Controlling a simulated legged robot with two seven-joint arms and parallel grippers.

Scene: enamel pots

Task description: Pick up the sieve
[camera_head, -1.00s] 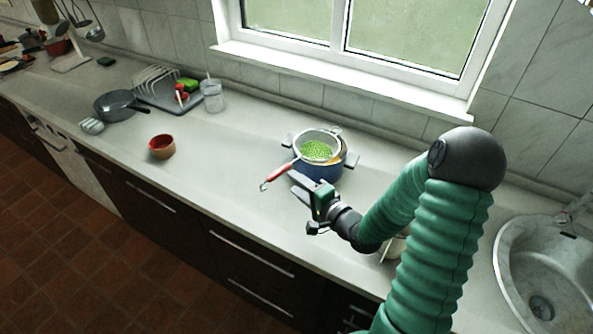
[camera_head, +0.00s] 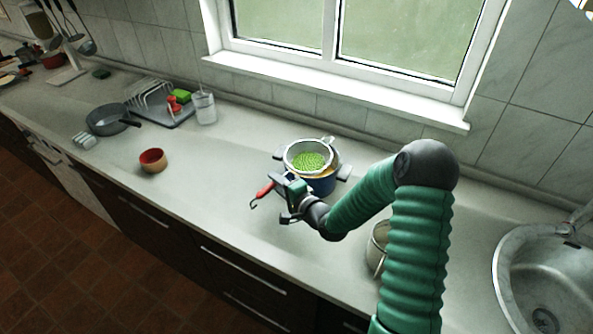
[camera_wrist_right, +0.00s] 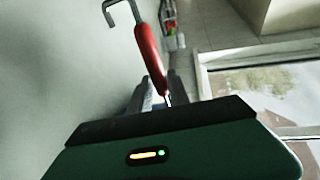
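The sieve (camera_head: 300,145) has a round metal rim and a red handle (camera_head: 265,189). It rests on or just above the blue pot (camera_head: 322,187), with green peas (camera_head: 309,161) showing inside. Its handle points to the lower left, over the counter. My right gripper (camera_head: 279,180) is at the handle's inner end. In the right wrist view the red handle (camera_wrist_right: 150,55) runs down to the grey fingertips (camera_wrist_right: 157,92), where a thin metal wire shows between them. Whether the fingers press on it cannot be told. My left gripper is not in view.
A pale pot (camera_head: 377,250) stands partly behind my right arm. The sink (camera_head: 545,275) is at the right. A red-brown bowl (camera_head: 153,161), a grey pan (camera_head: 106,119), a dish rack (camera_head: 150,103) and a glass jar (camera_head: 204,108) stand left. The counter between is clear.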

